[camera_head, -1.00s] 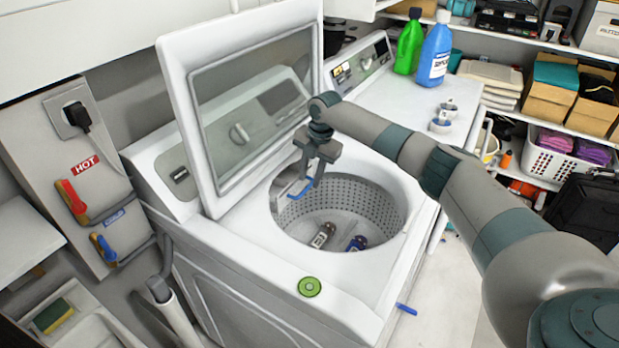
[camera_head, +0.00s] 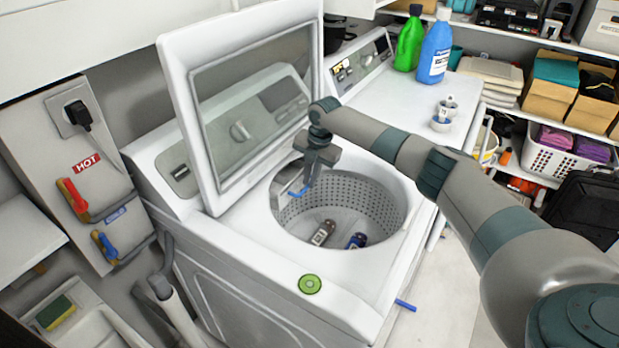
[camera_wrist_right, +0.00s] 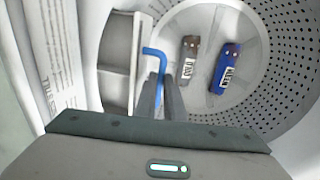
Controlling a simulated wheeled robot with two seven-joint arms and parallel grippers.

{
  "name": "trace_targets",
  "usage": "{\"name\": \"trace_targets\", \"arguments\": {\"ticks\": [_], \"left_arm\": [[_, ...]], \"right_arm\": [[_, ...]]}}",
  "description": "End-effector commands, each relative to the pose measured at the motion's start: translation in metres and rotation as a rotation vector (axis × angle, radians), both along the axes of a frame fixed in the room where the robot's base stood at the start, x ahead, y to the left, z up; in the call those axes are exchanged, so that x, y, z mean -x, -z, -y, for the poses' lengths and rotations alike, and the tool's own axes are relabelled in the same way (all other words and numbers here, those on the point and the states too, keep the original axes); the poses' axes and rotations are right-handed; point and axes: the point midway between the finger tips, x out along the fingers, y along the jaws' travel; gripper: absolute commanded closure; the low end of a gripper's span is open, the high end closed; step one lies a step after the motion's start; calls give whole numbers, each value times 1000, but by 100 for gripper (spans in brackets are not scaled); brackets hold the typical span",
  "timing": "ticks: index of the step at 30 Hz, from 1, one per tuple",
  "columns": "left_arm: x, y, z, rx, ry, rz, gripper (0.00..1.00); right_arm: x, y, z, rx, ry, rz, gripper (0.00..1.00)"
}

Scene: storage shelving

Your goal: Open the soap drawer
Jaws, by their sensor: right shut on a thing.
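The soap drawer (camera_wrist_right: 116,60) is a grey-white box at the edge of the washer's drum opening, left of the drum in the right wrist view. A bent blue handle (camera_wrist_right: 161,60) is at its right side; the handle also shows in the head view (camera_head: 297,192). My right gripper (camera_wrist_right: 160,100) reaches down into the opening, its dark fingers close together and shut on the blue handle. How far out the drawer stands I cannot tell. My left gripper is not in view.
The washer's lid (camera_head: 245,110) stands open behind my gripper. A green round thing (camera_head: 310,284) sits on the washer's front edge. Detergent bottles (camera_head: 434,50) and cups stand on the machine behind.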

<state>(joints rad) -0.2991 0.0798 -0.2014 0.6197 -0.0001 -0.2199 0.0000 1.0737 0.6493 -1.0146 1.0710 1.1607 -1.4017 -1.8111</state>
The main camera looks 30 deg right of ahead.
Motion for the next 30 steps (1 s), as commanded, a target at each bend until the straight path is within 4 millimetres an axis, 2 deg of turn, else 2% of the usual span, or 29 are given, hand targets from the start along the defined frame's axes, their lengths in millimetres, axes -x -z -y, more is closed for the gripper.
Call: {"name": "trace_targets", "arguments": {"ticks": [9, 15, 18, 27, 28, 30], "left_arm": [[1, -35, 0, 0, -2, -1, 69], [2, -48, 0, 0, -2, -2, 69], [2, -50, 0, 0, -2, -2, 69], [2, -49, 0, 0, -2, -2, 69], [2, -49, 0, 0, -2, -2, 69], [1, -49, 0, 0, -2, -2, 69]], "right_arm": [[48, -3, 29, 2, 2, -8, 100], [78, -2, 47, 2, 1, -6, 100], [83, -1, 49, 2, 0, -3, 100], [83, 0, 49, 1, 0, 0, 100], [83, 0, 49, 1, 0, 0, 84], [83, 0, 49, 1, 0, 0, 72]]}}
